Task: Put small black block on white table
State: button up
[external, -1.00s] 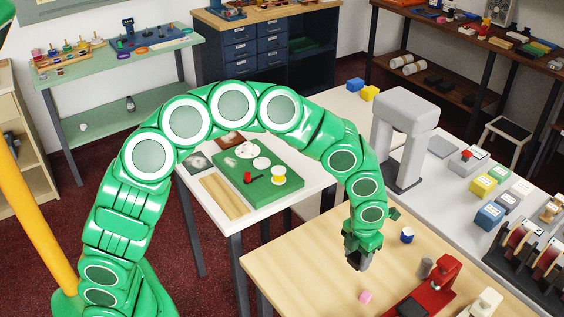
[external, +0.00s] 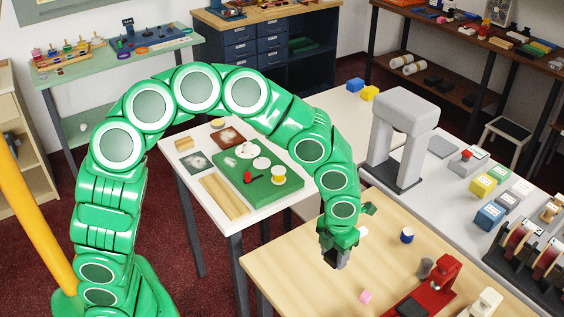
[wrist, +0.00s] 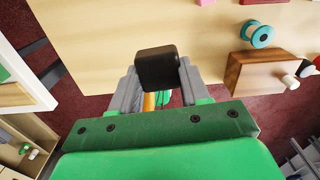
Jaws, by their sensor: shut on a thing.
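My gripper (external: 333,256) is shut on the small black block (wrist: 157,68), which sits between the fingertips in the wrist view. In the external view my gripper hangs above the left part of the light wooden table, and the block is hard to tell from the dark fingers. The white table (external: 235,227) stands to the left of my gripper, beyond the wooden table's edge. Its near corner and right edge look bare.
The white table carries a green board (external: 283,188), wooden strips (external: 224,196) and dark tiles. A grey arch (external: 405,115) stands behind.

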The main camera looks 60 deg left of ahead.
jog(key=shift+w+a+f+n, duration=0.1)
jog(key=shift+w+a+n, duration=0.15)
jog(key=shift+a+n, duration=0.2)
jog(key=w+a+f+n, duration=0.1)
jog(key=w+a+n, duration=0.2)
jog(key=a+n, duration=0.3)
jog(key=w+a+f+n, duration=0.2)
jog(key=w+a+n, duration=0.2)
jog(key=n, duration=1.3)
jog(key=w+a+f+n, duration=0.1)
jog(key=w+a+n, duration=0.2)
jog(key=a+n, duration=0.5)
jog(key=shift+w+f+n, duration=0.3)
jog(key=shift+f+n, duration=0.05)
jog(key=shift+n, duration=1.3)
